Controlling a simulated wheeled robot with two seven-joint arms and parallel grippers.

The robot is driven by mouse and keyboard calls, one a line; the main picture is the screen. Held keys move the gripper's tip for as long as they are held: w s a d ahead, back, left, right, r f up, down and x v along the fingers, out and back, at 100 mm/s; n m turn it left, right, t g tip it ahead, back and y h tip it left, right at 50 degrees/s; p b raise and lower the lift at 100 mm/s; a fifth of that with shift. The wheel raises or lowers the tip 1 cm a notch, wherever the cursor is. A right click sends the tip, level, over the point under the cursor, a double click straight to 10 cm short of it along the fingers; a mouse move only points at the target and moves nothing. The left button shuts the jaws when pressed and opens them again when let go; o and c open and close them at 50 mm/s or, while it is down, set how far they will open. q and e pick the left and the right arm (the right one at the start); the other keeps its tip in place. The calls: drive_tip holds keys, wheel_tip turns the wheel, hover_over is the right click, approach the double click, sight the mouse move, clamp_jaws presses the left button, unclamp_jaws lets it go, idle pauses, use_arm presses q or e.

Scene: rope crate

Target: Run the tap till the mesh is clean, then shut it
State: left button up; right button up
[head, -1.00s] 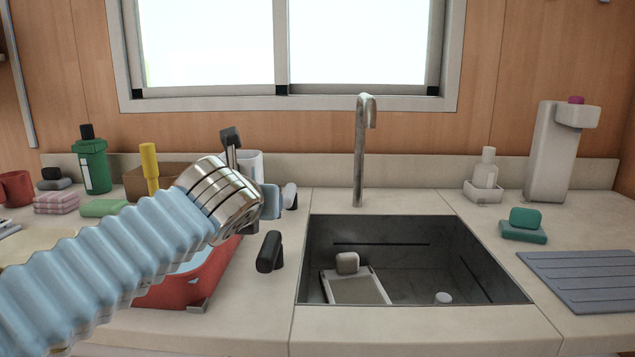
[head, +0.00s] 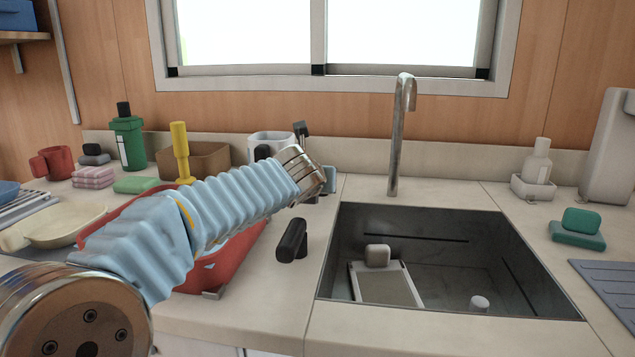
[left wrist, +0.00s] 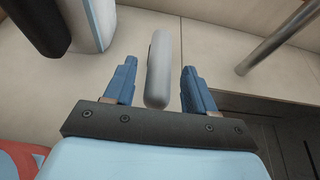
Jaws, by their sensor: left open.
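The metal tap spout (head: 397,140) rises behind the sink (head: 560,295), with no water visible at its mouth. The framed mesh (head: 387,284) lies tilted in the sink, with a beige-grey block (head: 377,255) at its top edge. Dirt on the mesh is too small to tell. My left gripper (head: 326,180) is left of the spout. In the left wrist view it (left wrist: 159,67) is open, its blue fingers on either side of a grey rounded lever (left wrist: 157,90), with gaps on both sides. That lever is mostly hidden in the head view. My right gripper is out of view.
A red basin (head: 235,250) lies under my left arm. A white container (head: 268,145) and a dark-topped post (head: 301,130) are behind the gripper.

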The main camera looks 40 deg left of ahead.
use_arm(q)
drive_tip(key=shift+w+a+f, duration=0.2)
drive_tip(key=shift+w+a, duration=0.05)
drive_tip(key=shift+w, duration=0.1)
drive_tip(key=shift+c, duration=0.3)
clamp_jaws()
drive_tip(key=shift+w+d, duration=0.1)
